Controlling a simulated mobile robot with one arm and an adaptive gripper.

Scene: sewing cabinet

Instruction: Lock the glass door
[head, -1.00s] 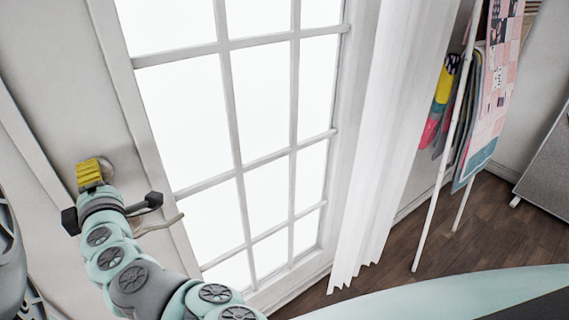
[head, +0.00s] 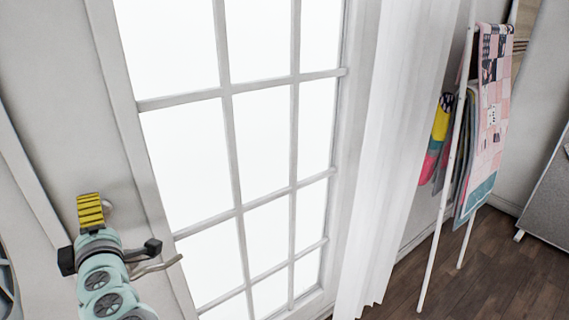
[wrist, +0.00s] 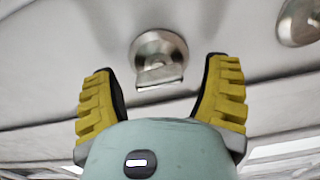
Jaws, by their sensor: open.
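The glass door (head: 135,150) has a pale frame and bright panes. Its lock, a round metal plate with a flat thumb-turn (wrist: 158,60), shows in the wrist view. The thumb-turn's flat tab points toward my gripper. My gripper (wrist: 160,72) is open, with one yellow ribbed finger on each side of the lock and a gap on both sides. In the head view, my gripper (head: 91,212) is at the door's left edge, with the lock (head: 108,208) partly hidden behind it. I cannot tell whether the lock is turned.
The door's lever handle (head: 157,266) sticks out just below, close to my wrist. Another round metal fitting (wrist: 299,20) shows at the wrist view's right. A white curtain (head: 385,150) hangs right of the door. A rack with fabrics (head: 485,130) stands beyond it.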

